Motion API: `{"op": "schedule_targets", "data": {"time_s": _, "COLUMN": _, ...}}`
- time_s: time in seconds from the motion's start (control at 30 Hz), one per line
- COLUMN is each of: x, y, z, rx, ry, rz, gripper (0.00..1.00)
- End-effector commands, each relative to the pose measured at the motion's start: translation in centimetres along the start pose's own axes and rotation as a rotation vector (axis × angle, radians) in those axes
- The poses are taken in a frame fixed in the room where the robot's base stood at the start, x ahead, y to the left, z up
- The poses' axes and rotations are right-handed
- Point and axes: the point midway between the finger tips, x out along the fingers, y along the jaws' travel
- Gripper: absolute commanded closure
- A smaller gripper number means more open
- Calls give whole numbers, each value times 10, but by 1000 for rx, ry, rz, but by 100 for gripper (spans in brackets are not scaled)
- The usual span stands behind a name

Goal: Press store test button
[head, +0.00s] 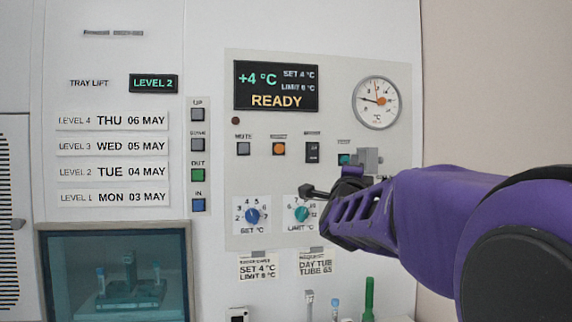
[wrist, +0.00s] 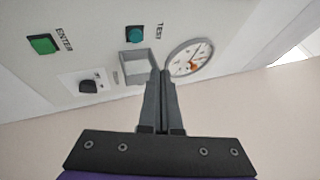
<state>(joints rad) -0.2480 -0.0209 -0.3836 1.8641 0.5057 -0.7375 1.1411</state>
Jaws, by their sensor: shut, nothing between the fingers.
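The TEST button (wrist: 135,34) is a small square teal button on the white panel, near the top middle of the wrist view. In the head view it shows as a teal square (head: 344,159) beside my arm's end. My gripper (wrist: 161,73) is shut and empty. In the wrist view its fingertips appear below and right of the button, visibly apart from it, and beside a grey square box (wrist: 136,68). The distance from fingertips to panel is hard to tell. In the head view my purple arm covers the panel's lower right.
A round gauge (head: 378,102) is above right of the button; a green ENTER button (wrist: 44,44) is nearby. A display (head: 276,86) reads +4 °C READY. An orange button (head: 278,148), a dark switch (head: 312,152) and a blue knob (head: 252,215) share the panel. Tubes stand below.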

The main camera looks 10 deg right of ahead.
Motion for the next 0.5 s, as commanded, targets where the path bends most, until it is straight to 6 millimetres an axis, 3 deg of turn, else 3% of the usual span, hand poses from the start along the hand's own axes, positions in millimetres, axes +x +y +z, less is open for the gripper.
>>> {"op": "schedule_targets", "data": {"time_s": 0.2, "x": 4, "y": -2, "z": -18, "rx": 113, "ry": 48, "rz": -5, "gripper": 100}}
{"op": "schedule_targets", "data": {"time_s": 0.5, "x": 5, "y": -2, "z": -19, "rx": 132, "ry": 52, "rz": -5, "gripper": 100}}
